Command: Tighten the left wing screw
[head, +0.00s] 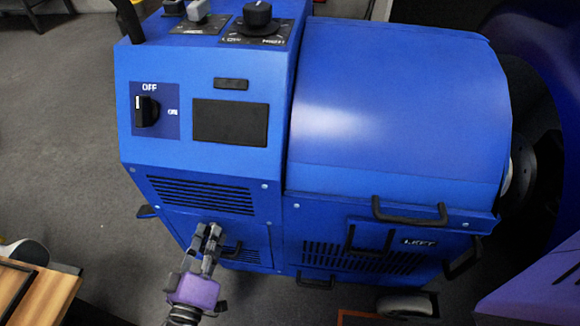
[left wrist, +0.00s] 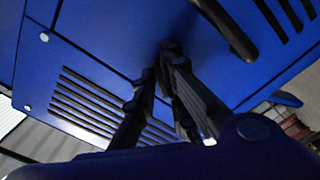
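In the left wrist view the fingers (left wrist: 160,68) converge on a small dark spot on the panel. I cannot tell whether this is the left wing screw or only the fingertips, or whether anything is gripped. No wing screw shows clearly in either view. My right gripper is not in view.
The curved blue cover (head: 395,105) stands to the right, above a panel labelled LEFT (head: 419,242) with several black handles. An OFF/ON switch (head: 147,111) and dark display (head: 230,122) are above my gripper. A wooden surface (head: 40,298) is at lower left. Floor is open on the left.

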